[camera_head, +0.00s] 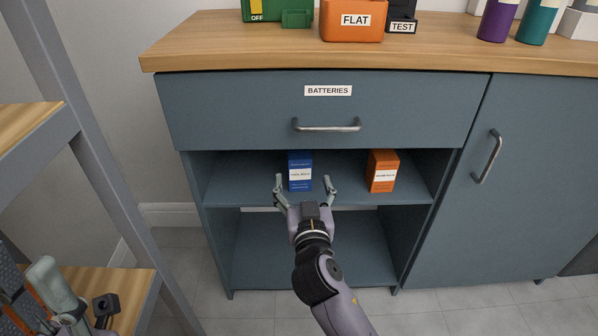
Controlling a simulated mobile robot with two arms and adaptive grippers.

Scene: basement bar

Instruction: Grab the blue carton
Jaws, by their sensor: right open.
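The blue carton (300,171) stands upright on the upper open shelf of the blue-grey cabinet, with a white label on its front. My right gripper (305,185) is open in front of the shelf, its two fingers spread to the left and right of the carton. I cannot tell whether the fingers touch it; gaps show on both sides. My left gripper (68,300) is only partly seen at the lower left corner, and its jaw state is unclear.
An orange carton (383,171) stands on the same shelf to the right. A closed drawer (240,108) labelled BATTERIES is above. A lower shelf (270,255) looks empty. A metal-framed rack (85,150) stands at left. The wooden counter (230,35) holds several items.

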